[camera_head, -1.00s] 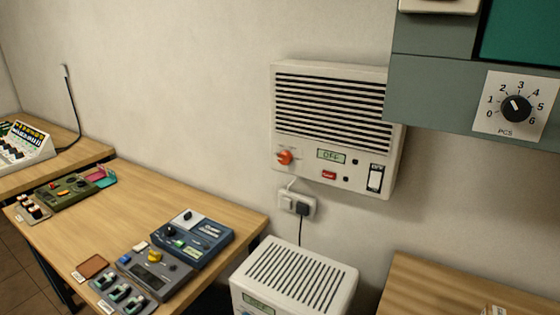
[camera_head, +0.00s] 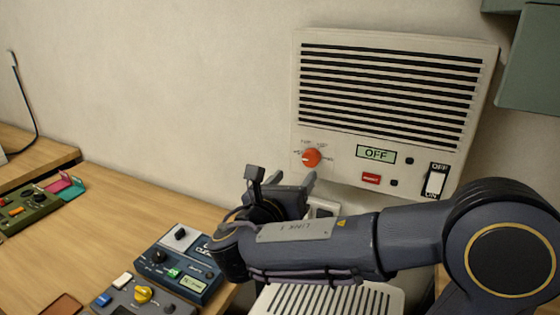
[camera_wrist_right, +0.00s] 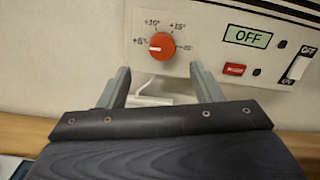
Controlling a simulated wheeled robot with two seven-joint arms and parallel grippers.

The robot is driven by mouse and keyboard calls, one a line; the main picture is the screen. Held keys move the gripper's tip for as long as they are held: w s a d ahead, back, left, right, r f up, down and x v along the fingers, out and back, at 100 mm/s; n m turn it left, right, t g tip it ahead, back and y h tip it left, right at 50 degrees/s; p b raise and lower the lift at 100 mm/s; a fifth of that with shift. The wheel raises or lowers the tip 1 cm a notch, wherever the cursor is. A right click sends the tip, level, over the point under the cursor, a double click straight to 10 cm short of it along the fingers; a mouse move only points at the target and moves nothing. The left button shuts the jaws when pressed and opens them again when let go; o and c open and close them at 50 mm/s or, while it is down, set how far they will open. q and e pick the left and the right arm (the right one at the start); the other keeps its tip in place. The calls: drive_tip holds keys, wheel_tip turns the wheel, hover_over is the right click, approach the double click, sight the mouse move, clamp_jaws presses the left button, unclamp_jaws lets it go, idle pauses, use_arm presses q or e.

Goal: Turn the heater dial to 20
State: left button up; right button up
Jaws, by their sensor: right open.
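The wall heater (camera_head: 400,37) is a white box with black slats. Its round orange-red dial (camera_head: 312,158) is at the lower left of the front. In the right wrist view the dial (camera_wrist_right: 162,46) has marks from about +5° at its left to what looks like +20° at its right. A pale pointer line seems to face left, near +5°. The display (camera_head: 376,154) reads OFF. My right gripper (camera_head: 287,184) is open and empty, just below the dial. In the wrist view its fingertips (camera_wrist_right: 159,72) are apart, below and either side of the dial, not touching it.
A red button (camera_head: 371,179) and a black-and-white OFF/ON rocker switch (camera_head: 436,183) are right of the dial. A wall socket (camera_head: 324,207) is behind my arm. A white slatted unit (camera_head: 385,300) stands below. A wooden table (camera_head: 110,215) with devices is left.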

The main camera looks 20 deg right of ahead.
sight(309, 160)
drive_tip(key=p+x, duration=0.1)
drive_tip(key=x, duration=0.6)
drive_tip(key=shift+w+d, duration=0.1)
drive_tip(key=shift+d, duration=0.2)
drive_tip(key=c, duration=1)
